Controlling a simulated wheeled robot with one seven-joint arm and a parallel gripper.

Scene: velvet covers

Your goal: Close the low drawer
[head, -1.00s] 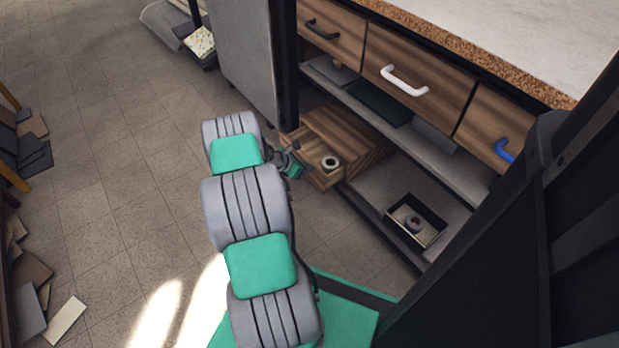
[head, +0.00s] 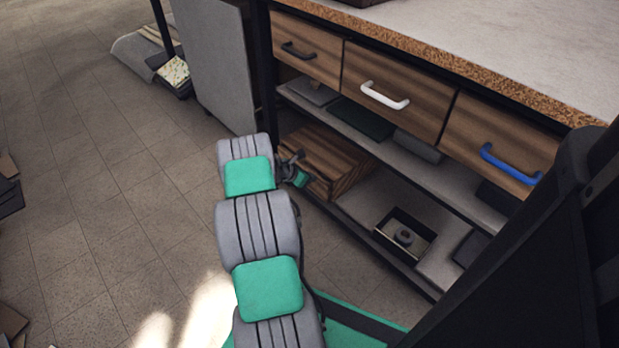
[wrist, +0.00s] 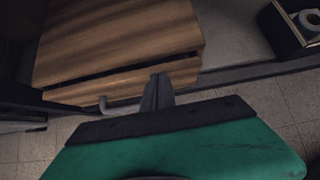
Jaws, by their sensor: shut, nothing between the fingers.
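A small wooden cabinet (head: 325,150) stands on the lower shelf under the counter, and it also shows in the wrist view (wrist: 120,38). Its low drawer (wrist: 125,83) has a light wooden front and a small grey handle (wrist: 103,104). A narrow dark gap runs between the drawer front and the cabinet top. My gripper (wrist: 157,80) is shut and empty, its fingertips at the drawer front, to the right of the handle; contact is hard to tell. In the head view my gripper (head: 297,164) is at the cabinet's front, hiding part of the drawer.
Three upper drawers have a black handle (head: 298,50), a white handle (head: 385,95) and a blue handle (head: 511,164). A black open box (head: 402,234) holding a roll sits on the lower shelf to the right.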

